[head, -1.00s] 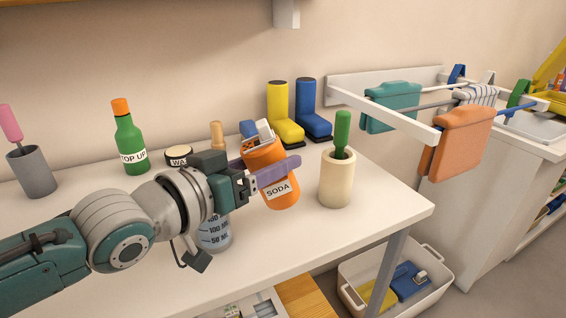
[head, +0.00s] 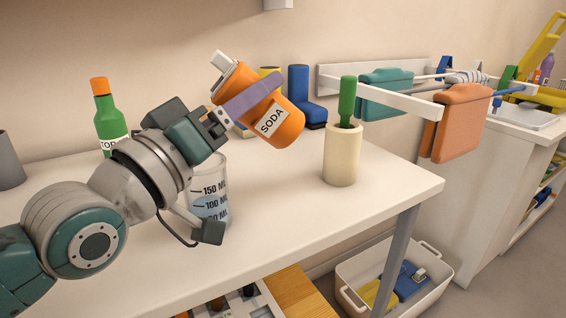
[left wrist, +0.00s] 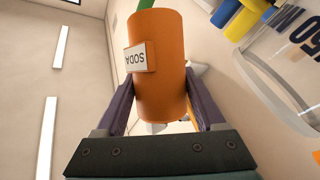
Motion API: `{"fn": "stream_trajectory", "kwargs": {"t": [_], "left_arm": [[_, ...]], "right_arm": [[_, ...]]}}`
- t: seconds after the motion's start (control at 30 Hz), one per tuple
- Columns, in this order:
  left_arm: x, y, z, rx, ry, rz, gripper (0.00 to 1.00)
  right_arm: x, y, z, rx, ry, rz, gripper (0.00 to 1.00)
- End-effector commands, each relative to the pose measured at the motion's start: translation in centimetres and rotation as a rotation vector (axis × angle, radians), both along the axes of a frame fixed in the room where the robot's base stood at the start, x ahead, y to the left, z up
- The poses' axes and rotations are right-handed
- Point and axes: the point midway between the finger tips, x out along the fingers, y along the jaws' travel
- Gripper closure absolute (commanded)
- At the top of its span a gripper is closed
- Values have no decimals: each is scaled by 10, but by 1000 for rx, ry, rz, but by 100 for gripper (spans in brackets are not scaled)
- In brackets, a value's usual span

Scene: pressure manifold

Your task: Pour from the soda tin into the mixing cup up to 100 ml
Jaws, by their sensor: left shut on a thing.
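The orange soda tin (head: 285,128), with a white SODA label and a pale spout at its top left, is in the air above the table, tilted to the left. My left gripper (head: 252,98) is shut on it; the tin (left wrist: 162,70) also shows between the two purple fingers in the left wrist view. The clear mixing cup (head: 212,190), marked 50, 100 and 150 ML, stands on the table below and left of the tin, partly behind my left wrist. Its liquid level is hard to tell. My right gripper is out of view.
A green TOP UP bottle (head: 108,120) stands behind my arm, and a grey pot (head: 9,162) at the far left. A cream holder (head: 342,158) with a green handle stands right of the tin. Yellow and blue items (head: 299,88) stand behind. The front right tabletop is clear.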

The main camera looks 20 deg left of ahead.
Motion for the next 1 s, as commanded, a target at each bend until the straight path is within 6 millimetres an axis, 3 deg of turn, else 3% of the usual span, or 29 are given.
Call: {"fn": "stream_trajectory", "kwargs": {"t": [1.0], "left_arm": [[-3,1,3,-59,-43,-1,92]], "right_arm": [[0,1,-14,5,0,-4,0]]}}
